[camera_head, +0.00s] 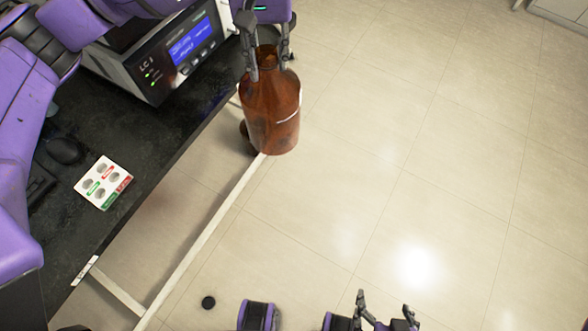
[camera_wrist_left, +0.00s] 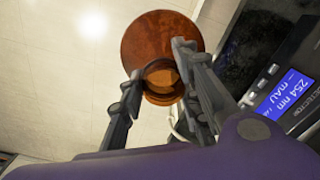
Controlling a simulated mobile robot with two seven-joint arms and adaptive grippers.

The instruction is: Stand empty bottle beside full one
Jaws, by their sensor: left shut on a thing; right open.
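A brown glass bottle (camera_head: 272,108) hangs upright in my left gripper (camera_head: 265,62), which is shut on its neck. It is held in the air past the edge of the dark bench, over the floor. The left wrist view shows the bottle (camera_wrist_left: 150,38) from above, with its open mouth between the fingers of the left gripper (camera_wrist_left: 160,82). My right gripper (camera_head: 387,318) is open and empty at the bottom of the head view. A second dark round shape (camera_head: 244,128) shows partly behind the held bottle; I cannot tell what it is.
An instrument with a blue screen (camera_head: 190,42) stands on the black bench (camera_head: 140,135). A white card with round spots (camera_head: 103,182) and a dark mouse (camera_head: 65,150) lie there. A pale frame bar (camera_head: 205,235) runs below the bench. A small black disc (camera_head: 208,302) lies on the open tiled floor (camera_head: 430,150).

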